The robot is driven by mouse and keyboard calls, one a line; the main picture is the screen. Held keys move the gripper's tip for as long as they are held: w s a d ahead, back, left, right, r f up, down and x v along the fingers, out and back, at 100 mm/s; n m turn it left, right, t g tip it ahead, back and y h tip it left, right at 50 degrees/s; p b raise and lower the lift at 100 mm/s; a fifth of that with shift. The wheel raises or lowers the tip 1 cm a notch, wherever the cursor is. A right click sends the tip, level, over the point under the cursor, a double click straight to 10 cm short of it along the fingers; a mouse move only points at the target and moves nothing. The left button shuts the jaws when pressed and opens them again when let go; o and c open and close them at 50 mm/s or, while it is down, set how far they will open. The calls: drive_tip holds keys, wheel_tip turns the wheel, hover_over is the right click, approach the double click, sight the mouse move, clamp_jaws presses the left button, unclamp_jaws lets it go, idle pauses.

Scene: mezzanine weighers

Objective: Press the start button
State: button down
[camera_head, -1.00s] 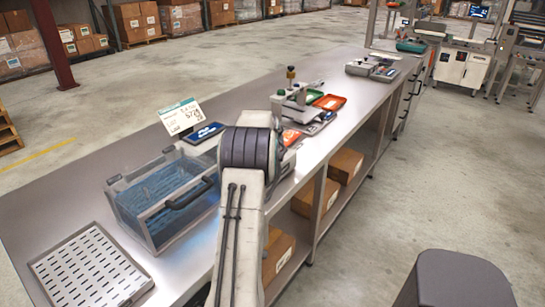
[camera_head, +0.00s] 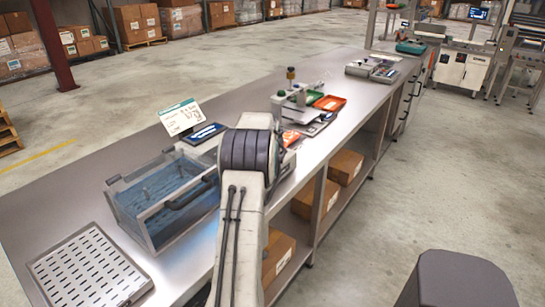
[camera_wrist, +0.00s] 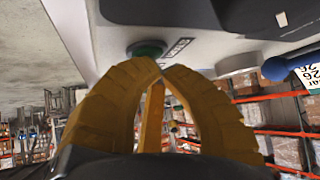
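A green round button (camera_wrist: 147,49) in a dark ring sits on a pale machine face in the wrist view, with a small printed label (camera_wrist: 178,47) beside it. My gripper (camera_wrist: 162,73) has yellow fingers whose tips meet, with nothing seen between them. The tips appear just below and right of the button in the picture, very close to it. I cannot tell whether they touch it. In the head view my arm hides the gripper, and I cannot make out the button there.
The steel bench (camera_head: 100,185) carries a clear-walled blue tank (camera_head: 150,238), a slotted tray (camera_head: 88,270), a sign card (camera_head: 181,117) and a small dark display (camera_head: 203,135). Scales and coloured trays (camera_head: 329,103) stand farther along. Open floor (camera_head: 400,190) lies to the right.

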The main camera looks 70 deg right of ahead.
drive_tip(key=shift+r, duration=0.1)
drive_tip(key=shift+r+p, duration=0.45)
drive_tip(key=shift+r, duration=0.25)
drive_tip(key=shift+r, duration=0.15)
drive_tip(key=shift+r+p, duration=1.75)
drive_tip(key=shift+r, duration=0.65)
drive_tip(key=shift+w, duration=0.1)
